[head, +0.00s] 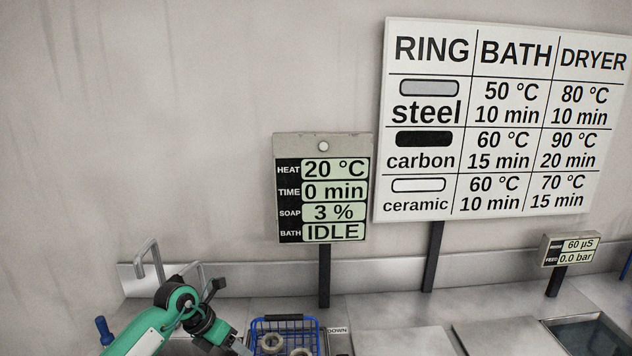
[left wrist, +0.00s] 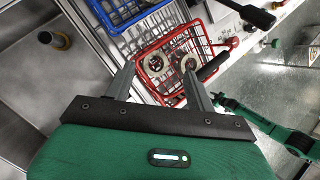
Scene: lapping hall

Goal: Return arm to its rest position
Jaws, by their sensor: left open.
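My left arm (head: 178,305) comes in at the bottom left of the head view. Its gripper runs down to the bottom edge there, beside a blue wire basket (head: 258,325) that holds metal rings (head: 272,342). In the left wrist view my left gripper (left wrist: 160,72) is open, its two fingers apart and nothing seen held between them. Beyond the fingertips is a red wire basket (left wrist: 205,22) with rings (left wrist: 155,64) in it and a dark handle (left wrist: 214,66). I cannot judge the gap to it. My right gripper does not show.
A panel (head: 322,188) reads 20 °C, 0 min, 3 %, IDLE. A ring chart (head: 500,120) stands to its right, with a small meter (head: 570,250) lower down. Flat lids (head: 400,341) and an open water tank (head: 590,335) lie along the bench. A blue basket (left wrist: 120,12) neighbours the red one.

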